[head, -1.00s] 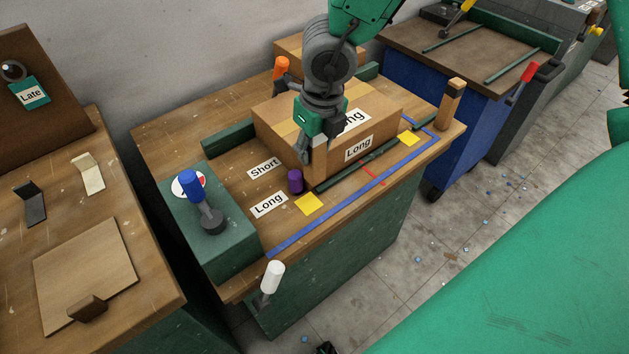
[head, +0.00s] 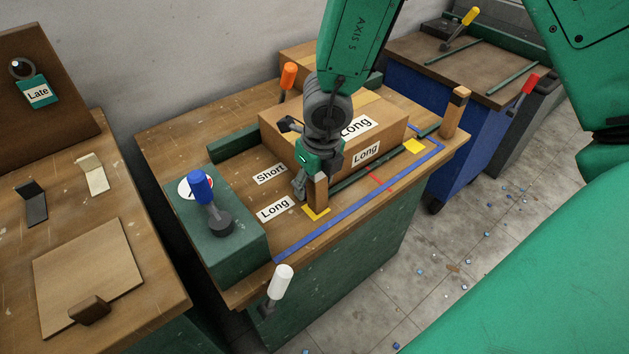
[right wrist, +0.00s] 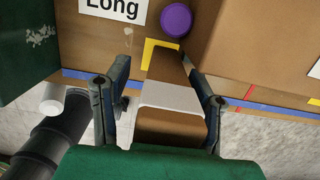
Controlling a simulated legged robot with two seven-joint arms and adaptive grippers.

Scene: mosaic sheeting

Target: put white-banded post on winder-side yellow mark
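The white-banded post (right wrist: 168,128) stands upright between my right gripper's fingers, its pale band (right wrist: 170,96) showing in the right wrist view. In the head view the brown post (head: 318,193) has its foot over the near yellow mark (head: 315,213); yellow edges (right wrist: 147,50) show beside its foot in the right wrist view. My right gripper (head: 317,180) is around the post. Its left finger (right wrist: 119,90) looks apart from the post, and its right finger (right wrist: 203,88) is close against it. Whether the foot touches the surface is unclear. My left gripper is not in view.
A big carton (head: 275,135) stands behind the post, and a purple cylinder (right wrist: 176,19) is close by its foot. A second post (head: 454,115) and second yellow mark (head: 413,146) are at the right. A blue-handled lever (head: 203,190) and white-handled lever (head: 280,281) are at the left.

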